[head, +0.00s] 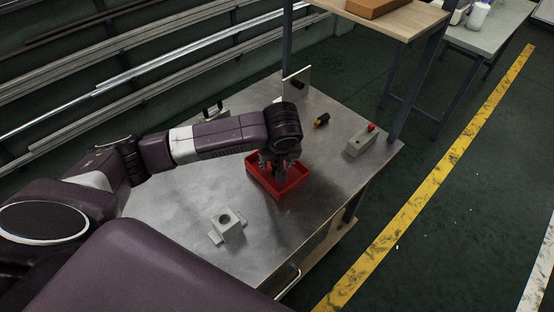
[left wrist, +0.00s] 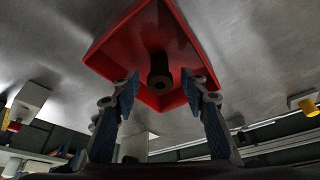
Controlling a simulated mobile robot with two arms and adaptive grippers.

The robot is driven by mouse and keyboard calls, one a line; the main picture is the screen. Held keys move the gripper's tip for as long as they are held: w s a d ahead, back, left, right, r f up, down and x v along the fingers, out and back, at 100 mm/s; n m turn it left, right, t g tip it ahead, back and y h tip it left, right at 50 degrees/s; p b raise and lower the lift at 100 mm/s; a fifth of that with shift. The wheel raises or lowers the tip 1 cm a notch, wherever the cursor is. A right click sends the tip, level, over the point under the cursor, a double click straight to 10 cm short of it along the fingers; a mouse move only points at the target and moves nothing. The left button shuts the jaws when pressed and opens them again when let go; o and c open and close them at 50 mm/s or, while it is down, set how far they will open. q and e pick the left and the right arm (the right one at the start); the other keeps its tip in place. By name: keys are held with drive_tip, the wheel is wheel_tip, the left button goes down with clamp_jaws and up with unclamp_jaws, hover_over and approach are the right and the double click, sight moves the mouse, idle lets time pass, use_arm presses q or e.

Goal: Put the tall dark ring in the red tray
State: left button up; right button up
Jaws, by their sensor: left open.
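The red tray (head: 296,183) sits on the metal table, and my left gripper (head: 279,172) points down over it in the head view. In the left wrist view the tray (left wrist: 118,38) fills the upper middle. A tall dark ring (left wrist: 159,72) with a hole in its end stands inside the tray, between and beyond the two fingertips. My left gripper (left wrist: 158,82) is open, with a finger on each side of the ring and a gap to it. In the head view the gripper hides the ring. My right gripper is in neither view.
A grey block with a round hole (head: 228,225) stands at the table's front. A grey box with a red button (head: 360,141) is on the right. A black and yellow part (head: 322,120) and an upright pale plate (head: 303,80) are behind the tray.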

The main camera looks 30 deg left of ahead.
use_arm(q)
drive_tip(key=v, duration=1.2)
drive_tip(key=shift+r, duration=0.1)
